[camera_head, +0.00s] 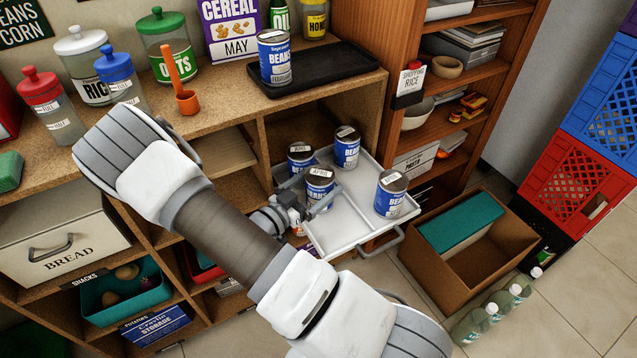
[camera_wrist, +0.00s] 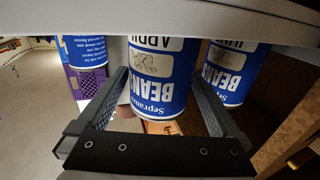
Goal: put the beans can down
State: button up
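My gripper (camera_head: 314,205) reaches in from the left over the front left of a white tray (camera_head: 333,235). In the wrist view, which is upside down, this can (camera_wrist: 163,80) reads APRIL between the two fingertips. Other beans cans stand in the tray: one behind left (camera_head: 300,157), one at the back (camera_head: 347,148) and one at right (camera_head: 391,193).
The tray juts out from a wooden shelf unit. Another beans can (camera_head: 275,60) stands on a black tray (camera_head: 333,72) on the counter above. A cardboard box (camera_head: 480,275) and bottles (camera_head: 490,312) are on the floor at right. The tray's front middle is bare.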

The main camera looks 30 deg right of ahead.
jog(key=shift+r, duration=0.2)
jog(key=shift+s+a, duration=0.1)
jog(key=shift+a, duration=0.25)
jog(key=p+v, duration=0.2)
jog(key=v, duration=0.9)
jog(key=shift+p, duration=0.3)
jog(key=shift+s+a, duration=0.1)
